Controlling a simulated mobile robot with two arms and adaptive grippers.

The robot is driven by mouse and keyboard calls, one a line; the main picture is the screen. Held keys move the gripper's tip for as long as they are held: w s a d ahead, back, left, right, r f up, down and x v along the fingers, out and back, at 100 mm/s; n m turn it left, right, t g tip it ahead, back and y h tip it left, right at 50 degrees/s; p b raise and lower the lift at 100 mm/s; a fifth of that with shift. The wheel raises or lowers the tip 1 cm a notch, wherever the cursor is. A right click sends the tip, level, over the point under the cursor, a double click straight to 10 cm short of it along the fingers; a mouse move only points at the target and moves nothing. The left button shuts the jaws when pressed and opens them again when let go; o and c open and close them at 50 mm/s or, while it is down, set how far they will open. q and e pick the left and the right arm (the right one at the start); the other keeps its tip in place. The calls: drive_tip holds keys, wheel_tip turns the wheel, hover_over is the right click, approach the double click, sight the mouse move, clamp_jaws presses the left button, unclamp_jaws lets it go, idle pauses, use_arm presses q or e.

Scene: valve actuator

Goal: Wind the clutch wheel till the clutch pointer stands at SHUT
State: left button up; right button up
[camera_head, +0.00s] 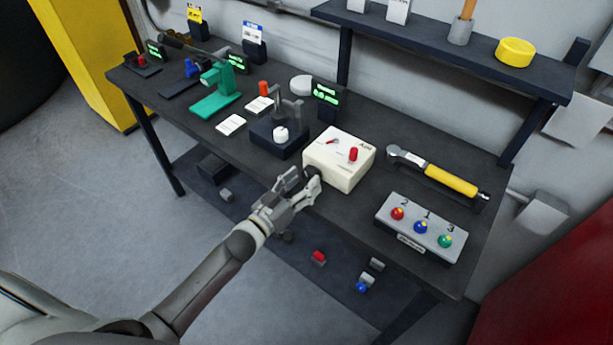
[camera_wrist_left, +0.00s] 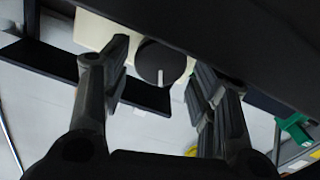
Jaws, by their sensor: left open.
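The cream box (camera_head: 338,160) sits near the front edge of the bench, with a small red pointer (camera_head: 333,141) and an upright red knob (camera_head: 353,154) on top. The lettering by the pointer is too small to read. The dark clutch wheel (camera_wrist_left: 152,68) is on the box's front face; it is round with a white mark pointing down in the left wrist view. My left gripper (camera_head: 306,186) is in front of that face. Its open fingers (camera_wrist_left: 162,72) stand either side of the wheel, and contact cannot be told. My right gripper is not in view.
A dark block with a white knob (camera_head: 277,138) and a green press (camera_head: 215,95) stand left. Small blocks lie on the lower shelf (camera_head: 330,285).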

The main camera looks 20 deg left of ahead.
use_arm(q)
drive_tip(key=shift+w+d, duration=0.2)
drive_tip(key=shift+w, duration=0.3)
drive_tip(key=shift+w+d, duration=0.1)
drive_tip(key=shift+w, duration=0.25)
drive_tip(key=c, duration=0.7)
drive_tip(key=shift+m, duration=0.7)
drive_tip(key=m, duration=0.3)
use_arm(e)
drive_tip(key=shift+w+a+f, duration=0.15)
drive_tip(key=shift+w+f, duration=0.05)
